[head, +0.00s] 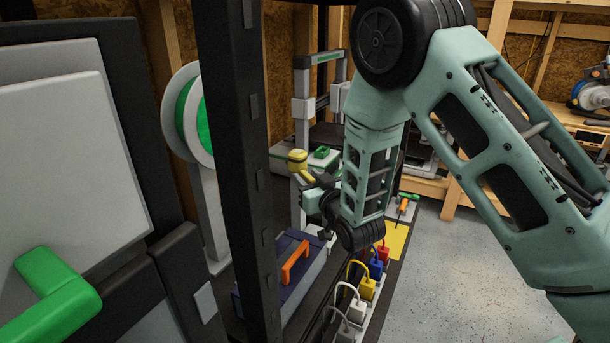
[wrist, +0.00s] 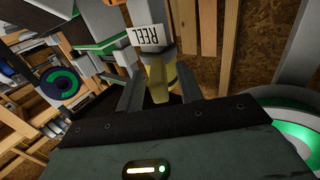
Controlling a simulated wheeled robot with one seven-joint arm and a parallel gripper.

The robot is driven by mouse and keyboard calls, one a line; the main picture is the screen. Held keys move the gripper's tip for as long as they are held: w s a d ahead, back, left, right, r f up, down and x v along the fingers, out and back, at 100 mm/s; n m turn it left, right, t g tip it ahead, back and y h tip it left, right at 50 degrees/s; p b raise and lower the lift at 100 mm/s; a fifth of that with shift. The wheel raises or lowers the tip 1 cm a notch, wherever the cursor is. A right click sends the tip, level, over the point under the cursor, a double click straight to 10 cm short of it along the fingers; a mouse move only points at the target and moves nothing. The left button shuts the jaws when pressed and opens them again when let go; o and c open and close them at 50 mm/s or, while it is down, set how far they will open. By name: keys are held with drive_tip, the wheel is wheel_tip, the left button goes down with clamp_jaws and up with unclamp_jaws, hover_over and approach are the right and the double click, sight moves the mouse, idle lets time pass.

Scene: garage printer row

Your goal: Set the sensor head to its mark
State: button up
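The sensor head appears to be the yellow piece (head: 297,157) at the end of a grey bar, beside the printer frame behind the black post in the head view. My gripper (head: 307,185) is just below and right of it. In the wrist view, the yellow piece (wrist: 158,76) shows between my gripper's two fingers (wrist: 160,82), with a white tag reading REEL (wrist: 148,34) beyond it. The fingers are apart, with yellow between their tips. I cannot tell whether they press on it. I see no clear mark for it.
A black post (head: 238,170) stands close left of my arm. A green filament spool (head: 190,112) is behind it. A blue box with an orange handle (head: 295,260) and a power strip with coloured plugs (head: 368,290) lie below. The floor (head: 460,270) at right is clear.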

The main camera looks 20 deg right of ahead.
clamp_jaws()
drive_tip(key=shift+d+f+n+y+b, duration=0.1)
drive_tip(key=shift+d+n+y+b, duration=0.1)
drive_tip(key=shift+n+y+b, duration=0.15)
drive_tip(key=shift+w+d+n+g+y+b, duration=0.1)
drive_tip(key=shift+d+n+g+y+b, duration=0.25)
drive_tip(key=shift+y, duration=0.3)
drive_tip(key=shift+w+d+n+g+y+b, duration=0.15)
drive_tip(key=shift+n+y+b, duration=0.1)
drive_tip(key=shift+n+y, duration=0.25)
drive_tip(key=shift+w+d+n+g+y+b, duration=0.25)
drive_tip(key=shift+w+d+n+g+y, duration=0.45)
drive_tip(key=shift+n+g+y, duration=1.4)
drive_tip(key=shift+w+d+n+g+y+b, duration=0.3)
drive_tip(key=shift+w+d+n+g+y, duration=0.35)
drive_tip(key=shift+n+g+y, duration=1.4)
drive_tip(key=shift+w+d+n+g+y+b, duration=0.25)
drive_tip(key=shift+w+d+n+g+y, duration=0.45)
drive_tip(key=shift+n+g+y, duration=1.35)
drive_tip(key=shift+w+a+m+g+h, duration=0.2)
drive_tip(key=shift+m+g+h, duration=0.15)
drive_tip(key=shift+g, duration=0.45)
